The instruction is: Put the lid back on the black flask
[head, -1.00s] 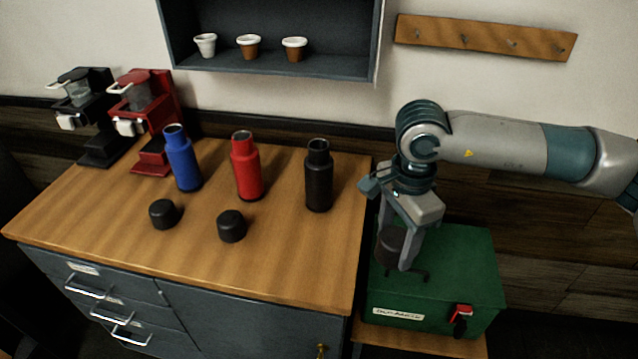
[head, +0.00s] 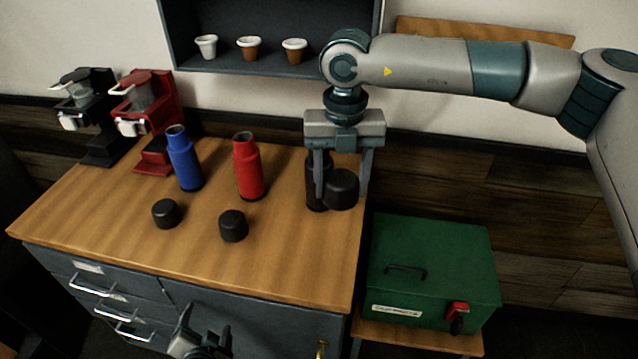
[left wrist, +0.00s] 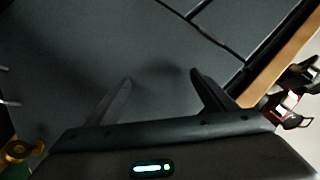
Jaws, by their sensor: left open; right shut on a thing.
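The black flask (head: 313,200) stands upright at the right end of the wooden counter, partly hidden behind my right gripper. My right gripper (head: 343,186) points down and is shut on a black lid (head: 342,190). The lid appears in front of and slightly right of the flask, apart from its mouth, which is hidden. My left gripper (head: 203,346) is low at the bottom edge, in front of the grey cabinet. In the left wrist view its fingers (left wrist: 163,88) are open and empty, facing the cabinet front.
A blue flask (head: 185,160) and a red flask (head: 248,167) stand open to the left. Two black lids (head: 166,213) (head: 233,225) lie on the counter (head: 110,215) in front of them. A green toolbox (head: 440,260) is right of the counter. The shelf (head: 280,65) hangs above.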

